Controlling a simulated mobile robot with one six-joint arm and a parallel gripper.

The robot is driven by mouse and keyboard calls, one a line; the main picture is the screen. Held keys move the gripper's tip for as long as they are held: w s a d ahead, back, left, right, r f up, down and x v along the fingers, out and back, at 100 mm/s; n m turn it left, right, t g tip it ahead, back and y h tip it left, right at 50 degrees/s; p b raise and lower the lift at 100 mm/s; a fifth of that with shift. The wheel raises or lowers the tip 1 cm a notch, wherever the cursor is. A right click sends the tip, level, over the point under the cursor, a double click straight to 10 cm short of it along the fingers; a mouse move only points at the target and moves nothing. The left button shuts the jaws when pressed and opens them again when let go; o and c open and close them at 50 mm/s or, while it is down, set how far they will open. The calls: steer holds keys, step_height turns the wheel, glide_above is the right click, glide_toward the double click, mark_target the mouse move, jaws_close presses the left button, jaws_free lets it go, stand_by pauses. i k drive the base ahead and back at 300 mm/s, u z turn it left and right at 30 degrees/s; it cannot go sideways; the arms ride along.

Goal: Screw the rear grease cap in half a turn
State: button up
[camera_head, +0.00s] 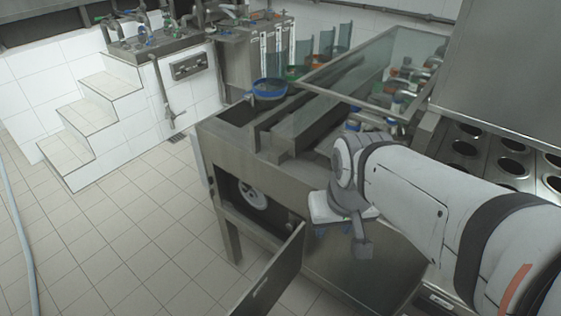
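I cannot make out the rear grease cap for certain in this view. An open compartment in the steel machine (233,142) shows a white wheel (253,195) inside, with small dark parts to its right that are too small to tell. My gripper (340,236) hangs at the end of my white arm, in front of the machine's side and right of the open compartment. Its fingers point down and are seen from behind and above. I cannot tell whether they are open or shut, and no held thing is visible.
A steel door (274,281) stands swung out below the compartment. A glass cover (355,72) tilts over the machine's top, near a blue-rimmed round part (269,88). Steel plates with round holes (485,152) lie at right.

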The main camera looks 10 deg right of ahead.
mark_target(291, 226)
steer(key=z, duration=0.75)
steer(key=k, duration=1.95)
steer(key=u, duration=0.35)
steer(key=i, duration=1)
steer(key=u, duration=0.1)
